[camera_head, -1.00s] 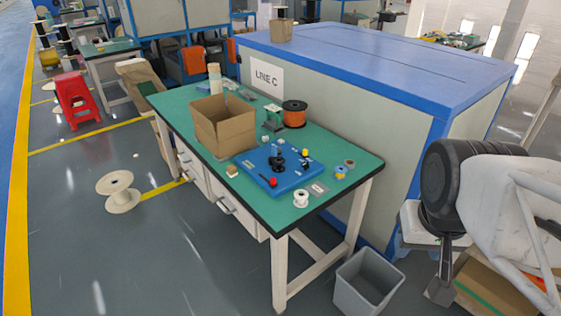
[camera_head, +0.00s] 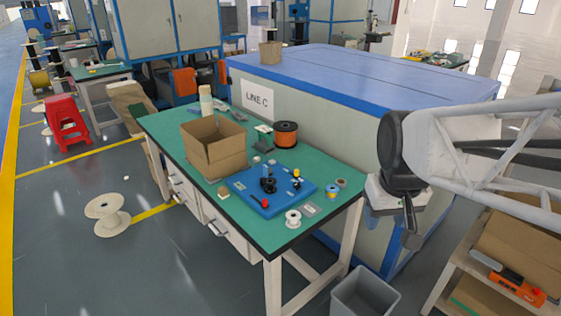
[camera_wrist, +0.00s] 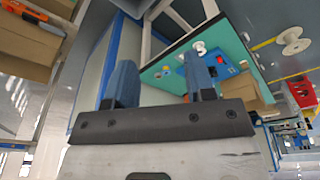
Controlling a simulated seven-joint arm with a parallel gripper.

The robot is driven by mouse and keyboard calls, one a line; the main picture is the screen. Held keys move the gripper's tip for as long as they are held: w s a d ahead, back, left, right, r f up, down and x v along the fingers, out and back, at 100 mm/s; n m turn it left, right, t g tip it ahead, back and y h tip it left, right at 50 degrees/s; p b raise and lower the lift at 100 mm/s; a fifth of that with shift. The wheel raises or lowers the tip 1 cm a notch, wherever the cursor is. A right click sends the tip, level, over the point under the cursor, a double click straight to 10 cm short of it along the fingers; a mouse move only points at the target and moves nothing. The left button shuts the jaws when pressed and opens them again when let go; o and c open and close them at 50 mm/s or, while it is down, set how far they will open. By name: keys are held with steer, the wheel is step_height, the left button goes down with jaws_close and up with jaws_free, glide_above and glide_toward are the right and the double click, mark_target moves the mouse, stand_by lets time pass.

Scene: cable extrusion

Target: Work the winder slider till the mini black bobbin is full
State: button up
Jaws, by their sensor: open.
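The winder is a blue base plate (camera_head: 245,187) on the green table, with a small black part (camera_head: 268,184) in its middle, a red knob (camera_head: 265,203) at the front and a yellow-topped part at the back right. I cannot tell which dark piece is the bobbin or how full it is. The slider is too small to make out. My gripper (camera_head: 411,238) hangs to the right of the table, well away from the winder. In the wrist view my gripper (camera_wrist: 160,75) has its two blue-grey fingers apart with nothing between them. The winder (camera_wrist: 198,72) shows partly behind one finger.
An open cardboard box (camera_head: 214,160) and an orange spool (camera_head: 286,134) stand behind the winder. A white spool (camera_head: 293,219) and small rolls lie near the table's right edge. The large Line C cabinet (camera_head: 300,115) borders the table's back. A grey bin (camera_head: 364,295) stands on the floor.

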steer(key=w+a+f+n, duration=0.1)
steer(key=w+a, duration=0.2)
steer(key=w, duration=0.4)
steer(key=w+a+f+n, duration=0.1)
steer(key=w+a+n, duration=0.15)
steer(key=w, duration=0.45)
steer(key=n+g, duration=0.2)
steer(key=n, duration=0.4)
glide_above(265, 200)
steer(key=f, duration=2.2)
steer(key=shift+d+f, duration=0.1)
steer(key=shift+d, duration=0.15)
steer(key=shift+w+a+f, duration=0.15)
steer(key=shift+a+f, duration=0.15)
steer(key=shift+f, duration=0.1)
steer(key=shift+f, duration=0.1)
steer(key=shift+f, duration=3.8)
